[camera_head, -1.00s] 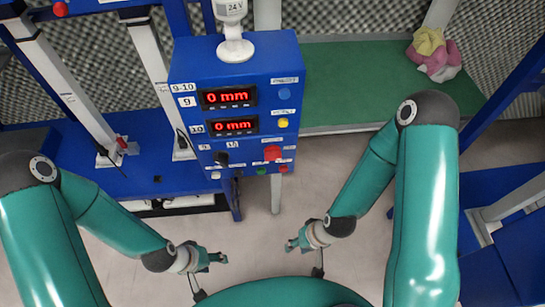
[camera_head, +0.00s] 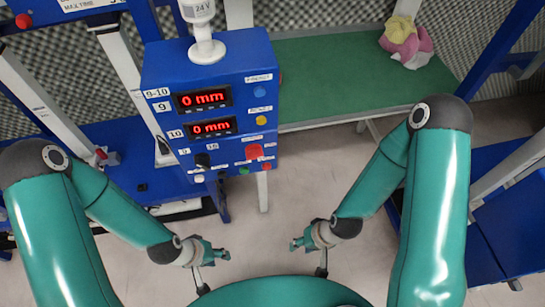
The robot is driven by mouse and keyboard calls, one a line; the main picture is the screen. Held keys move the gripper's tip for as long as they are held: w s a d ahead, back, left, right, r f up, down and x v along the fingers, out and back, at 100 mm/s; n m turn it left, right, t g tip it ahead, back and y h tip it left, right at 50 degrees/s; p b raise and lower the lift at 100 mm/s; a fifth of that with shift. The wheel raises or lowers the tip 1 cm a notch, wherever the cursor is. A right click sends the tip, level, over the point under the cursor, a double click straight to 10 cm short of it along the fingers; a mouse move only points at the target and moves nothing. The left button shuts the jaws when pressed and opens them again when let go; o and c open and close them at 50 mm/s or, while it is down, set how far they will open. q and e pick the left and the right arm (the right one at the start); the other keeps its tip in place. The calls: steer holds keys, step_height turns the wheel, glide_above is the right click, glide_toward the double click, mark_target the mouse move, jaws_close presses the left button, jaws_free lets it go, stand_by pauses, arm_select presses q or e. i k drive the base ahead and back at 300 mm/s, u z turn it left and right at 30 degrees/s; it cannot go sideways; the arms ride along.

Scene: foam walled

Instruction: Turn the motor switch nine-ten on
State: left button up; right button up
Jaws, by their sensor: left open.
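The blue control box (camera_head: 157,122) stands ahead, left of centre, with two red displays reading 0 mm and a label 9-10. A small black switch (camera_head: 203,160) sits on its lower front, close to the small labels 9 and 10; its exact setting is too small to tell. My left gripper (camera_head: 225,254) is open, below and apart from the box. My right gripper (camera_head: 294,245) is further right, also apart from the box; its jaw opening is too small to tell.
A red button (camera_head: 254,151) and small coloured buttons sit beside the switch. A green-topped table (camera_head: 340,80) holds a pink and yellow cloth (camera_head: 406,42). Blue frames stand at both sides. Pale floor (camera_head: 300,180) is clear between my arms.

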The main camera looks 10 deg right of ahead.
mark_target(253, 151)
steer(key=z, duration=0.35)
steer(key=k, duration=2.05)
steer(key=u, duration=0.4)
steer(key=i, duration=1.65)
